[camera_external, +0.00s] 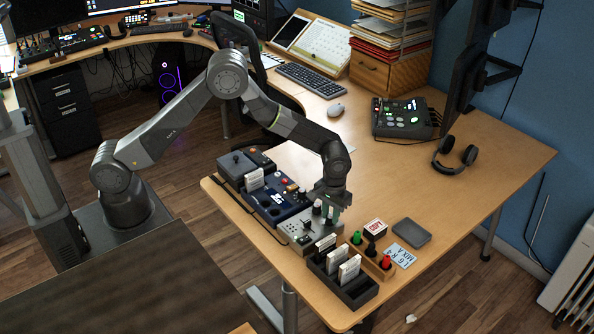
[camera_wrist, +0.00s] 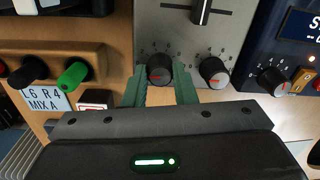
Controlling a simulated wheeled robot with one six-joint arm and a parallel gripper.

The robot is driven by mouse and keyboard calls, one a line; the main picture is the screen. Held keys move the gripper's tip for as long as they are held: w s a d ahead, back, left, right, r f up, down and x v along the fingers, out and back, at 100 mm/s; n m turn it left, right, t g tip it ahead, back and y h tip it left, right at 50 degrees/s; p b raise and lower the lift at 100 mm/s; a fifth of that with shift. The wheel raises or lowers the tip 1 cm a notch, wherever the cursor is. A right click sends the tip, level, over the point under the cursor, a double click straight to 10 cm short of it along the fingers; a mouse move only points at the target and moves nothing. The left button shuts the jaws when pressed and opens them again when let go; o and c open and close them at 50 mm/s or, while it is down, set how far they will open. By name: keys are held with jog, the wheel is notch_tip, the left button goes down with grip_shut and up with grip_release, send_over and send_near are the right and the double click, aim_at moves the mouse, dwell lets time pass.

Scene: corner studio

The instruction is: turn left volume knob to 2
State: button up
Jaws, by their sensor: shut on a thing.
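The grey panel (camera_wrist: 238,20) has a slider and two black knobs with number scales. My gripper (camera_wrist: 160,82) has its green fingers shut around the left knob (camera_wrist: 160,68) as the wrist view shows it, one finger on each side. The right knob (camera_wrist: 214,71), also red-marked, stands free beside the right finger. In the external view my gripper (camera_external: 326,211) points down over the grey panel (camera_external: 307,236), and the held knob is hidden.
A wooden holder with green, black and red knobs (camera_external: 386,262) and a black cartridge tray (camera_external: 360,292) stand close by. A card reading L6 R4 MIX A (camera_external: 400,256) lies beside them. A dark blue unit (camera_external: 270,203) adjoins the grey panel.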

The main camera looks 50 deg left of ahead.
aim_at(331, 217)
jog(key=shift+f+m+b, duration=0.1)
jog(key=shift+m+b, duration=0.8)
jog(key=shift+m, duration=0.2)
jog(key=shift+m+b, duration=0.85)
jog(key=shift+m, duration=1.05)
jog(key=o, duration=1)
notch_tip(331, 217, up, 14)
jog(key=shift+s+d+r+b, duration=0.1)
jog(key=shift+d+b, duration=0.05)
jog(key=shift+b, duration=0.3)
